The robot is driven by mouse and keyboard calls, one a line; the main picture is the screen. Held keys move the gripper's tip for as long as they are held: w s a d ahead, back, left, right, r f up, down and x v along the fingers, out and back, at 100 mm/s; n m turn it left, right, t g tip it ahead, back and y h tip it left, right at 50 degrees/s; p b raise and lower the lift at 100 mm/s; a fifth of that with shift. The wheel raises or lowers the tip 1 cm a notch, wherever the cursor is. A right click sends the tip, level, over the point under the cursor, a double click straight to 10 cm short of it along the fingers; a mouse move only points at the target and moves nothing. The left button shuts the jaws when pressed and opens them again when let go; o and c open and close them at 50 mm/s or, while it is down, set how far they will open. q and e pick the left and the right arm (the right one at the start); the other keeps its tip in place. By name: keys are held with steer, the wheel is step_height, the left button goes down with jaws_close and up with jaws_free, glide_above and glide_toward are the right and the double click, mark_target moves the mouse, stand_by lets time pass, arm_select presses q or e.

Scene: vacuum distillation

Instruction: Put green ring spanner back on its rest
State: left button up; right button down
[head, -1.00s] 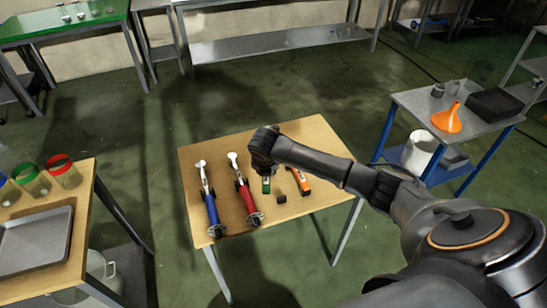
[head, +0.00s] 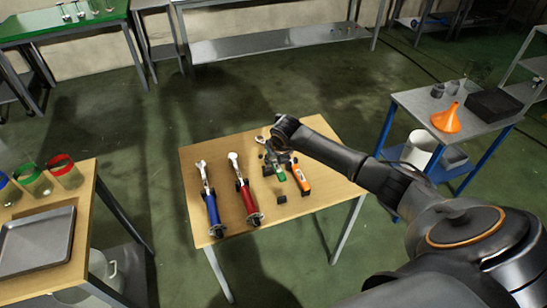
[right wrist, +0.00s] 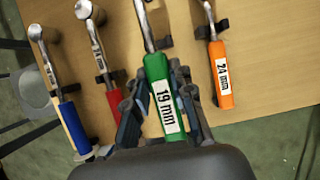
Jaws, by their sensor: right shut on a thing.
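The green ring spanner (head: 281,175), labelled 19 mm, is held by its handle over the wooden table; it also shows in the right wrist view (right wrist: 162,95). My right gripper (head: 277,160) is shut on it, with fingers on both sides of the handle. In the right wrist view its metal shaft runs up past dark rest blocks (right wrist: 163,42). A bare dark block (head: 281,198) stands on the table just in front of the handle. I cannot tell whether the spanner touches a rest. My left gripper is out of view.
On the table (head: 325,140), blue (head: 212,212) and red (head: 248,200) spanners lie left of the green one, and an orange spanner (head: 301,178), labelled 24 mm, lies close on its right. A side table with an orange funnel (head: 446,118) stands at right.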

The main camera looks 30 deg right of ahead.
steer(key=shift+f+b, duration=1.6)
steer(key=shift+f, duration=1.25)
steer(key=shift+p, duration=0.45)
steer(key=shift+f+b, duration=0.35)
steer(key=shift+f, duration=0.15)
steer(key=shift+f+b, duration=0.65)
steer(key=shift+f, duration=0.55)
steer(key=c, duration=1.1)
jaws_free()
steer(key=shift+o, duration=0.2)
